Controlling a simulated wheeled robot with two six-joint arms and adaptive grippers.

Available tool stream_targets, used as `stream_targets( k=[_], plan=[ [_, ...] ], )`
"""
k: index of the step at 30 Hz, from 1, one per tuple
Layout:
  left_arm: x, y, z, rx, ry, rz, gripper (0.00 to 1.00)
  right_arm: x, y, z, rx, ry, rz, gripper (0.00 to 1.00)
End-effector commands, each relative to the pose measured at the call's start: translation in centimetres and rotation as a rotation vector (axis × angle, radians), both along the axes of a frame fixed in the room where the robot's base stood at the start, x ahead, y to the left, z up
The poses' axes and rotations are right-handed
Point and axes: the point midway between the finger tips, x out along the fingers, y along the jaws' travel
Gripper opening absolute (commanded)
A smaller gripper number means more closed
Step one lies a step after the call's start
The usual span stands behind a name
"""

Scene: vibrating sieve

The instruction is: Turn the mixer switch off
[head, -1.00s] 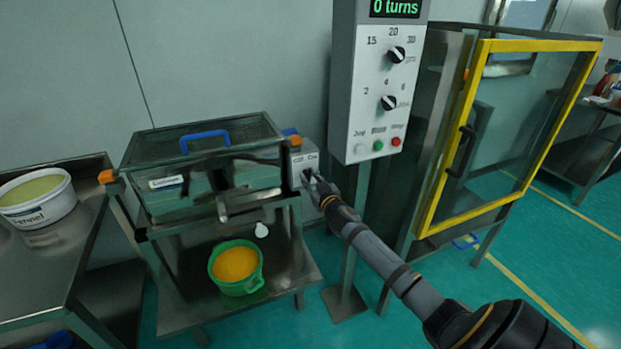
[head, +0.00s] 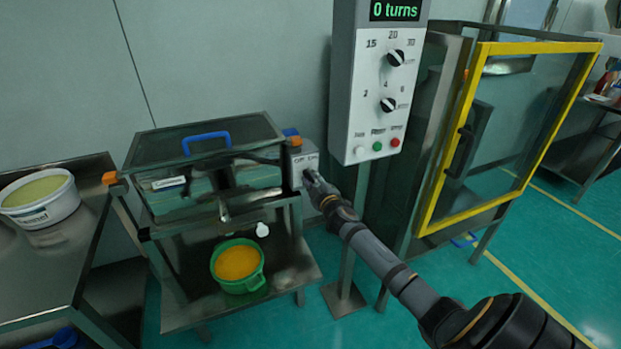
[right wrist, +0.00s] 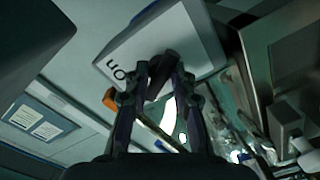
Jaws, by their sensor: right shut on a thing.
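The mixer switch box (head: 301,158) is a small grey box with OFF and ON labels at the right end of the sieve machine. My right gripper (head: 309,177) is at the front of this box. In the right wrist view, my right gripper (right wrist: 158,75) is shut on the dark switch knob (right wrist: 160,66), beside the ON label on the white box face (right wrist: 135,50). The fingers hide much of the knob, so its exact angle is hard to tell. My left gripper is not in view.
The sieve machine (head: 150,143) has a lid with a blue handle. A green bowl (head: 240,287) of orange material stands below it. A control panel (head: 345,100) on a post and a yellow-framed door (head: 430,190) stand to the right. A white tub (head: 45,215) sits left.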

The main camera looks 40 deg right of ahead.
Motion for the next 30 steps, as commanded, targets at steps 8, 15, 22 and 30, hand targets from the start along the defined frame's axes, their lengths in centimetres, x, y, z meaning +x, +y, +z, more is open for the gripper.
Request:
stream_targets(
  k=[8, 15, 22, 30],
  plan=[
    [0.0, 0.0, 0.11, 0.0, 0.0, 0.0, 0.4, -0.06, -0.04, -0.2, -0.049, 0.015, -0.001, 0.0],
    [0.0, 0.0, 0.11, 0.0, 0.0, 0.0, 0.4, -0.05, -0.05, -0.2, -0.053, 0.015, -0.002, 0.0],
    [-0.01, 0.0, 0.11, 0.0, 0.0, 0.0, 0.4, -0.06, -0.05, -0.18, -0.052, 0.014, -0.001, 0.39],
    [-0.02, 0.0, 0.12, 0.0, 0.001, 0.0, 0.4, -0.02, -0.04, -0.06, -0.05, 0.012, -0.001, 0.48]
  ],
)
